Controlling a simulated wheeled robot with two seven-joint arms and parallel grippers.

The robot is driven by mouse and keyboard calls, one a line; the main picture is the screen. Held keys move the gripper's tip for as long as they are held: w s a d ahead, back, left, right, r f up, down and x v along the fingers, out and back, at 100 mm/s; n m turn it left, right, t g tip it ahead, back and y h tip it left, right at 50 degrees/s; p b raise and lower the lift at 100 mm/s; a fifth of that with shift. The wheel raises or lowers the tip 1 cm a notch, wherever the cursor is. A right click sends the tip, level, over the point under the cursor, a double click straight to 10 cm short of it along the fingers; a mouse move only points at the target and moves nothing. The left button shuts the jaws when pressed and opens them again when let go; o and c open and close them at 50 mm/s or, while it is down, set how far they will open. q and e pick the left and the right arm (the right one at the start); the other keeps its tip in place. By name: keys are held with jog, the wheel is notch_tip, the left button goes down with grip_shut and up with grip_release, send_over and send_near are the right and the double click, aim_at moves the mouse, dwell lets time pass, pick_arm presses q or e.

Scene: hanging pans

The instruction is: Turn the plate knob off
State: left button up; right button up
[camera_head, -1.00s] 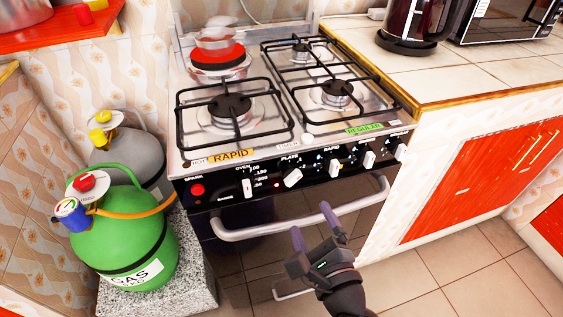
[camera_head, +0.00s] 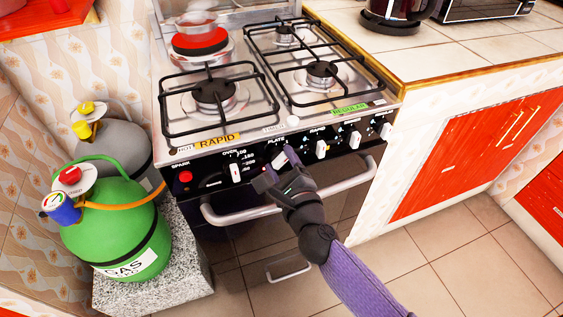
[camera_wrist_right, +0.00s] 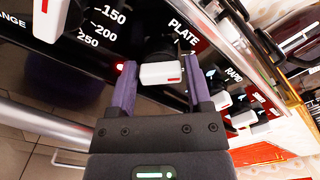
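The plate knob (camera_wrist_right: 162,73) is white with a red mark on a black round base, under the "PLATE" label in the right wrist view. My right gripper (camera_wrist_right: 158,62) is open, with one purple finger on each side of the knob and gaps still showing. In the head view the right gripper (camera_head: 280,166) is at the stove's front panel and mostly hides this knob. The electric plate (camera_head: 202,43) at the stove's back left is red on top, with a hazy shape above it. A small red light (camera_wrist_right: 119,66) glows beside the knob. My left gripper is not in view.
The oven knob (camera_head: 235,172) is left of the right gripper, and another white knob (camera_head: 322,148) is to its right. The oven handle (camera_head: 225,214) runs below the panel. A green gas bottle (camera_head: 112,230) stands at left. The tiled floor is clear.

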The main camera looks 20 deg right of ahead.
jog(key=c, duration=0.7)
grip_shut()
jog(key=shift+n+p, duration=0.35)
jog(key=shift+n, duration=0.15)
jog(key=shift+r+n+p, duration=0.1)
jog(key=shift+n+p, duration=0.6)
jog(key=shift+n, duration=0.4)
jog(key=n+p, duration=0.1)
jog(key=n, duration=0.2)
jog(key=shift+n+p, duration=0.35)
jog(key=shift+n, duration=0.05)
jog(key=shift+f+n, duration=0.2)
jog(key=shift+n, duration=0.5)
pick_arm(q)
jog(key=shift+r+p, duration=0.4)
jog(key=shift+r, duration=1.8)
pick_arm(e)
jog(key=shift+n, duration=0.4)
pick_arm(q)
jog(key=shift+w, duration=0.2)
pick_arm(e)
jog(key=shift+f, duration=0.1)
